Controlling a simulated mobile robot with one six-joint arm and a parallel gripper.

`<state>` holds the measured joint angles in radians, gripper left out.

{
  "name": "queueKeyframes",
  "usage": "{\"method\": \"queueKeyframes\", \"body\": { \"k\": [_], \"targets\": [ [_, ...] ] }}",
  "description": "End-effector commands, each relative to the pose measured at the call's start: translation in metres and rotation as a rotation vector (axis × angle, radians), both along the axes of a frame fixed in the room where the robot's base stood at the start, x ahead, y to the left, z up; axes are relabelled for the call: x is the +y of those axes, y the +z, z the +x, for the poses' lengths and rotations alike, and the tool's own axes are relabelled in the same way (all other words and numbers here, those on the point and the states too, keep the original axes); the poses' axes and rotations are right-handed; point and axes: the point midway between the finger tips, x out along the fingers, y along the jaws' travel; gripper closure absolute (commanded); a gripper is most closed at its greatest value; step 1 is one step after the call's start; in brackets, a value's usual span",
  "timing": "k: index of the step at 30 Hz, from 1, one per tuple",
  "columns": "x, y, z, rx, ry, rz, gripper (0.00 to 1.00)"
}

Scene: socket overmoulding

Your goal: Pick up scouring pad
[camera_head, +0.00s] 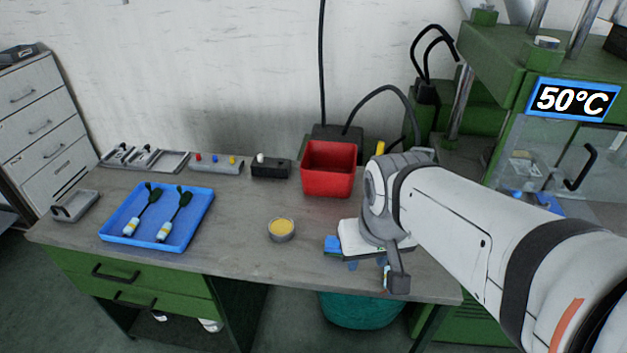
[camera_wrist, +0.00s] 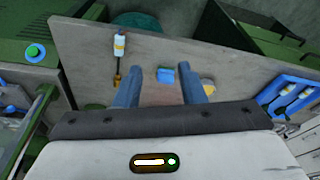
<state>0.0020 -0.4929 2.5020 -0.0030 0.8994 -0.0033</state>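The scouring pad looks to be the small bright blue block (camera_wrist: 165,76), lying on the table in the wrist view. In the head view a blue block (camera_head: 332,243), likely the same pad, shows just left of my gripper's white body. My gripper (camera_wrist: 158,69) is open and empty, with its two blue-grey fingers apart. In the wrist view the pad appears in the gap between the fingers, nearer the right one. The fingers look to be above the table; the exact gap to the pad cannot be told.
A white-handled tool (camera_wrist: 119,46) lies near the table's front edge. A round dish of yellow material (camera_head: 281,229) stands left of the pad. A red bin (camera_head: 329,168) stands behind. A blue tray (camera_head: 205,207) holds two tools at left. The green press (camera_head: 475,205) stands right.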

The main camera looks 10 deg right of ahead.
Motion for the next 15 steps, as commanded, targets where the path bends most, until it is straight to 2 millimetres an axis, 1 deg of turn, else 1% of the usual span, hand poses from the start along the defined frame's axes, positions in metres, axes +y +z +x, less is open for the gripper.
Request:
{"method": "queueKeyframes", "body": {
  "k": [1,5,8,11,15],
  "targets": [
    [0.000,0.000,0.000,0.000,0.000,0.000,0.61],
    [0.000,-0.001,0.006,0.009,-0.009,0.002,0.51],
    [-0.002,-0.003,0.023,0.028,-0.022,0.007,0.42],
    [-0.003,-0.009,0.050,0.058,-0.060,0.015,0.34],
    [-0.003,-0.028,0.097,0.108,-0.130,0.026,0.25]
  ]
}}
